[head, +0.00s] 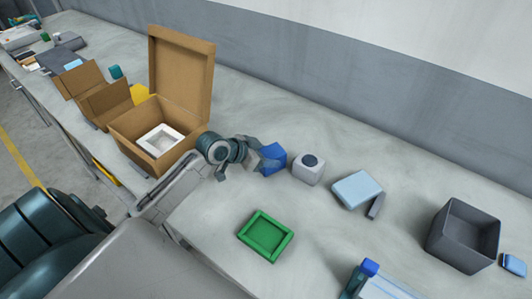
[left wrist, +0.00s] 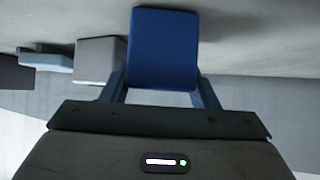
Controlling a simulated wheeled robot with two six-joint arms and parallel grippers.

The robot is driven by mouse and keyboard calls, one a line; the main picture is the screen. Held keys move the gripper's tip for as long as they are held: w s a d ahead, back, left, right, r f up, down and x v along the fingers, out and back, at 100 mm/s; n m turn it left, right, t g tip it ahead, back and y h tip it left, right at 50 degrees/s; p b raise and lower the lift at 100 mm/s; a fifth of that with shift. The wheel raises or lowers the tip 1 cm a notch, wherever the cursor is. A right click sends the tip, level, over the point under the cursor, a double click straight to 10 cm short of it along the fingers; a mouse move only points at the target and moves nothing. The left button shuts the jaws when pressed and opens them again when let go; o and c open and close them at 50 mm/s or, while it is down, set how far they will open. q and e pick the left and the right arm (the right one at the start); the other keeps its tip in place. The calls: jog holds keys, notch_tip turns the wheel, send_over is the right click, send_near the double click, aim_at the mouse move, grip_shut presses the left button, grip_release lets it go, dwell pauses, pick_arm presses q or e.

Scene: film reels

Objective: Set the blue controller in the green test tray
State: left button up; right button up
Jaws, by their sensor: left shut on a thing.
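The blue controller (head: 272,158) is a dark blue block in the middle of the head view. My left gripper (head: 260,162) is shut on it. In the left wrist view the blue controller (left wrist: 163,48) sits between the two fingers (left wrist: 163,85). I cannot tell whether it touches the table. The green test tray (head: 265,236) lies flat on the table, below the gripper in the head view, and it is empty. My right gripper is not in view.
Farther right are a light blue box (head: 357,189), a small grey piece (head: 376,206) and a grey bin (head: 466,235). An open cardboard box (head: 180,90) stands left. Table around the tray is clear.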

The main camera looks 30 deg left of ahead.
pick_arm(q)
jog(key=shift+f, duration=0.1)
jog(key=o, duration=1.3)
jog(key=shift+c, duration=0.2)
